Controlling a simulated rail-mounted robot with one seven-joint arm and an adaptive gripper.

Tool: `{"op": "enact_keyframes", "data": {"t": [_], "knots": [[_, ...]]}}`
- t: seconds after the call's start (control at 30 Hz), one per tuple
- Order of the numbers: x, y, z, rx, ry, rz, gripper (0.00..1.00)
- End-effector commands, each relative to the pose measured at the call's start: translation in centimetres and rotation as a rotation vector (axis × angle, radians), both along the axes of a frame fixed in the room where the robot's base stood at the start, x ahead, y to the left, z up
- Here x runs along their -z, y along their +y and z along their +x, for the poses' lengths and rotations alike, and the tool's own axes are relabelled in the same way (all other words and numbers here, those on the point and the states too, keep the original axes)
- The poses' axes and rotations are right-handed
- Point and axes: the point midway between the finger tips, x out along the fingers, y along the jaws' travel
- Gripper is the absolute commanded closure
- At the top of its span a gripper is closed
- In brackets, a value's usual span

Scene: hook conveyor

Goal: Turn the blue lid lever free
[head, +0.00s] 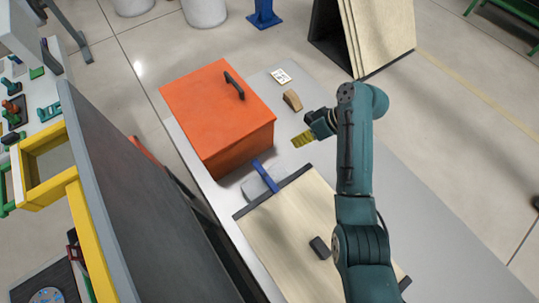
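A blue lever (265,176) stands tilted at the near side of the orange box (222,118), close to the box's lower front corner. The box has a flat orange lid with a black handle (235,86) on top, and the lid looks shut. My gripper (303,140) is over the table to the right of the box, apart from both box and lever. Its yellow, ridged fingertips point left, and the gap between them cannot be made out. The joint at the lever's foot is too small to read.
A light wooden board (283,226) with dark edges lies in front of the box, with a small black block (319,248) on it. A brown wedge (292,100) and a white card (281,76) lie behind my gripper. A dark panel (140,205) stands at left. The table's right side is clear.

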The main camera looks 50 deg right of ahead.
Motion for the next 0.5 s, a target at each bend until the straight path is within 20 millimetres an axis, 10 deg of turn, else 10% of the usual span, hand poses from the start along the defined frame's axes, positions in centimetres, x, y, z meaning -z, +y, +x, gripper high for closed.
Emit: {"op": "enact_keyframes", "data": {"t": [0.5], "knots": [[7.7, 3.5, 4.6, -0.004, 0.003, 0.002, 1.00]]}}
